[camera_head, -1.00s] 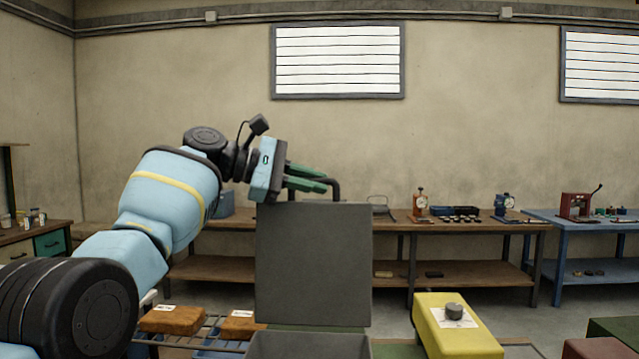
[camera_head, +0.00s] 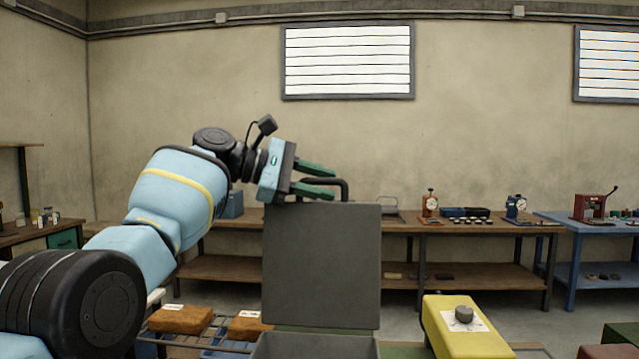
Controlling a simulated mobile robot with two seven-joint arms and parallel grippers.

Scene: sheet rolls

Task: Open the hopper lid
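The hopper lid (camera_head: 321,265) is a flat dark grey panel standing upright in the middle of the head view. It rises at the back of the grey hopper (camera_head: 314,347), whose top shows at the bottom edge. A black bar handle (camera_head: 346,188) sits at the lid's top edge. My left gripper (camera_head: 325,179) is at the handle, with its two green fingers apart. The handle's bar shows between the fingers, partly hidden by them; I cannot tell whether they touch it. My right gripper is out of view.
Brown packages (camera_head: 181,320) lie on a rack left of the hopper. A yellow block (camera_head: 462,338) with a grey knob stands to the right. A wooden workbench (camera_head: 470,228) and a blue table (camera_head: 570,228) stand behind.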

